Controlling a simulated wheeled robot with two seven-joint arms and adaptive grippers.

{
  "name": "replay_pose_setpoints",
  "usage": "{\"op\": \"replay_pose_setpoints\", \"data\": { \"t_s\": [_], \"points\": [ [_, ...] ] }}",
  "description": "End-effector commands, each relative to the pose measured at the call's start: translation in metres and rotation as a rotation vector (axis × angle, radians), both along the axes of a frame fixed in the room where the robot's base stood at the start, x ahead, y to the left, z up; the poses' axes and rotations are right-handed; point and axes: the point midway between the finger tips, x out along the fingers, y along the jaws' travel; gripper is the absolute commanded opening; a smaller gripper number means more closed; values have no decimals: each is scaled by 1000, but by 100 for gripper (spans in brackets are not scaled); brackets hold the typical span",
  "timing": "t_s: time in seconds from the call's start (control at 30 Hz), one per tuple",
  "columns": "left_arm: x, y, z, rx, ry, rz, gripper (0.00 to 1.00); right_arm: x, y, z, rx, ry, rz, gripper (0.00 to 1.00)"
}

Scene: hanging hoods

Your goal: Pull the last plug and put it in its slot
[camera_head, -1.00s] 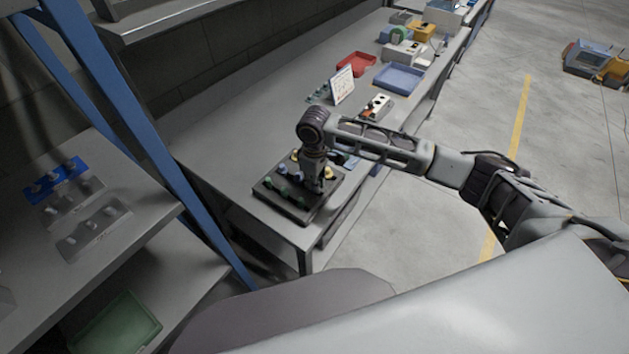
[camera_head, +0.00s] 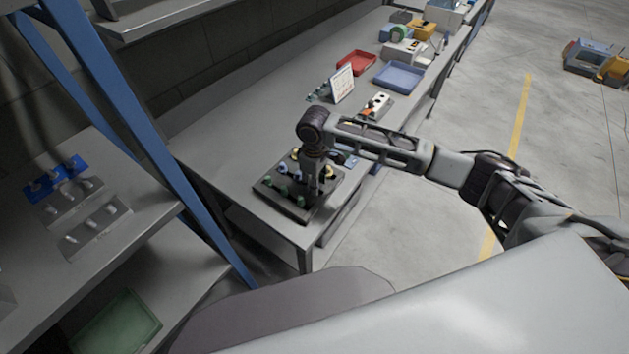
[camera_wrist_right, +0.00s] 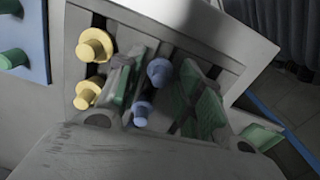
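A dark plug board (camera_head: 266,194) sits at the near end of the workbench, with green (camera_head: 281,191), blue and yellow (camera_head: 295,156) plugs standing in it. My right gripper (camera_head: 314,188) points down over its right part and hides some of the plugs. In the right wrist view my right gripper (camera_wrist_right: 166,90) has its two green-padded fingers apart. Two blue plugs, an upper one (camera_wrist_right: 160,71) and a lower one (camera_wrist_right: 142,113), show in the gap between them; I cannot tell whether either finger touches. Two yellow plugs (camera_wrist_right: 96,45) stand left of the fingers. My left gripper is not in view.
A shelf at the left holds a blue holder (camera_head: 42,188) and grey holders (camera_head: 88,232) with pegs. A blue upright (camera_head: 150,140) stands between shelf and bench. Behind the board are a sign card (camera_head: 342,84), a switch box (camera_head: 377,106), red (camera_head: 356,62) and blue (camera_head: 398,75) trays.

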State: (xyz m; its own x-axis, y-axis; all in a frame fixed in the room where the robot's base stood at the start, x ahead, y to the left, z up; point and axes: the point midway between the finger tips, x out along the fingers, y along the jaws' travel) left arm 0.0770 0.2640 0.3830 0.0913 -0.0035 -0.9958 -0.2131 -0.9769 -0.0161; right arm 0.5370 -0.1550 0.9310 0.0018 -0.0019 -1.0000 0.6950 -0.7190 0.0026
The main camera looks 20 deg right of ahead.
Motion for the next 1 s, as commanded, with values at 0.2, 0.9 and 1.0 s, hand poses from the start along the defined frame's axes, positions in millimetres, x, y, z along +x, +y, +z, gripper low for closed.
{"op": "replay_pose_setpoints", "data": {
  "t_s": [0.2,0.9,1.0],
  "points": [
    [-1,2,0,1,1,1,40,0,0,1,0,0,0,36],
    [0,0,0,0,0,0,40,1,0,78,1,-3,-1,36],
    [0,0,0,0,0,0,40,0,1,92,1,-1,1,36]
  ]
}}
